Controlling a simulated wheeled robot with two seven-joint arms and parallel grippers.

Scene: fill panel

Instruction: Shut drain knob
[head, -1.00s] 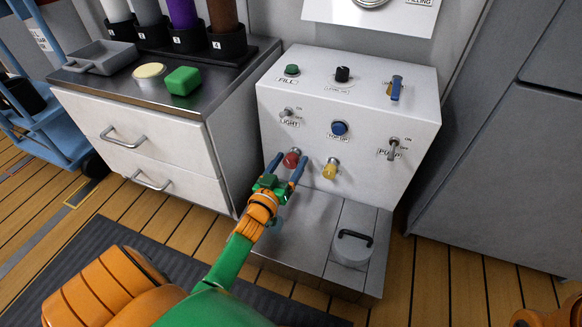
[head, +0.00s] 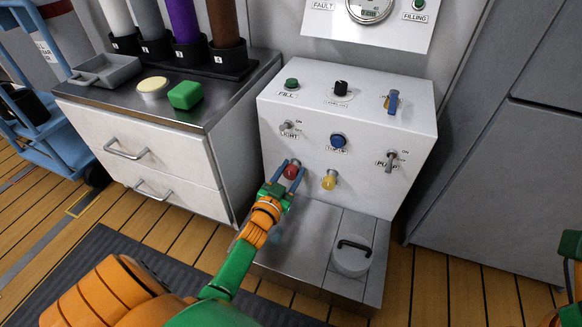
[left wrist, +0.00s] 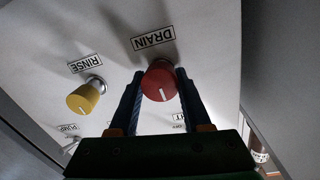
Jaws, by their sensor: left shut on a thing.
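The red drain knob (left wrist: 160,82) sits on the front of the white panel box, under a DRAIN label in the left wrist view, with a white line on its face. It also shows in the head view (head: 291,171). My left gripper (head: 290,176) has its two blue fingers on either side of the red knob and is shut on it; the fingers also show in the left wrist view (left wrist: 158,100). My right arm shows only in part at the right edge of the head view, and its fingers are not seen.
A yellow rinse knob (head: 329,180) is close to the right of the red one. A blue button (head: 338,140), light switch (head: 287,127) and pump switch (head: 391,160) are on the same face. Below stands a grey step with a black-handled lid (head: 351,257).

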